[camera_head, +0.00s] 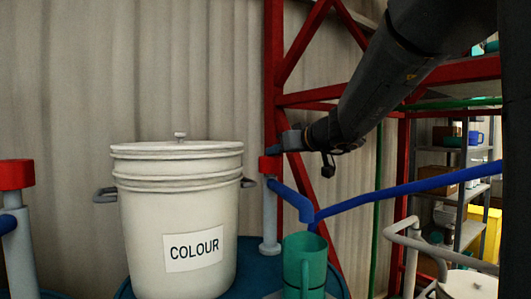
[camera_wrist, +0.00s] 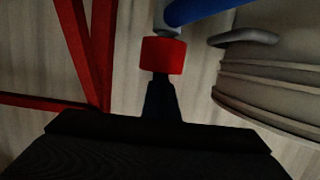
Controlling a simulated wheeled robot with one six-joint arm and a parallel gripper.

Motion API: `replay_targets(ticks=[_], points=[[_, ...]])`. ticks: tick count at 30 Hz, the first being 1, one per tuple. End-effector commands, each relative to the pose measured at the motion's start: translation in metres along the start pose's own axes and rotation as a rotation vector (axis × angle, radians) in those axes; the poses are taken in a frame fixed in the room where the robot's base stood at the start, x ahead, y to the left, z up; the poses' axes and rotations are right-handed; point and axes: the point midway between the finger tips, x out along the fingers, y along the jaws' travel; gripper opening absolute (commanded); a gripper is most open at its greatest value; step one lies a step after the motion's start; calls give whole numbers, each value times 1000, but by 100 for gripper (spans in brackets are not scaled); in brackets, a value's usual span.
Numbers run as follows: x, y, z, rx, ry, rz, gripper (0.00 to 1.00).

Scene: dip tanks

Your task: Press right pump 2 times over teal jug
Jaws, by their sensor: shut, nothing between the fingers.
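The right pump has a red head (camera_head: 270,164) on a grey post, with a blue spout (camera_head: 290,197) angling down to the right. The teal jug (camera_head: 305,262) stands upright below the spout's end. My gripper (camera_head: 284,144) is shut and empty, its tips just above the red head. In the wrist view, the shut fingers (camera_wrist: 161,80) point at the red head (camera_wrist: 163,55) and overlap its near edge. I cannot tell whether they touch it. The jug is not in the wrist view.
A white lidded bucket labelled COLOUR (camera_head: 180,220) stands left of the pump on a dark blue drum top (camera_head: 258,268). Another red-headed pump (camera_head: 15,175) is at the far left. Red frame bars (camera_head: 274,70) rise behind. A shelf (camera_head: 450,190) stands at the right.

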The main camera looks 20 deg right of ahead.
Motion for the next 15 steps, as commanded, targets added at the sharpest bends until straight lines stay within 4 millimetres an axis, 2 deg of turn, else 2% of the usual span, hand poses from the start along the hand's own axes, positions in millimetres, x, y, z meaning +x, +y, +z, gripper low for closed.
replay_targets(ticks=[1, 3, 15], points=[[1, 4, 8, 3, -3, 7, 0], [0, 8, 11, 5, -4, 13, 0], [-2, 12, 15, 8, -11, 19, 0]])
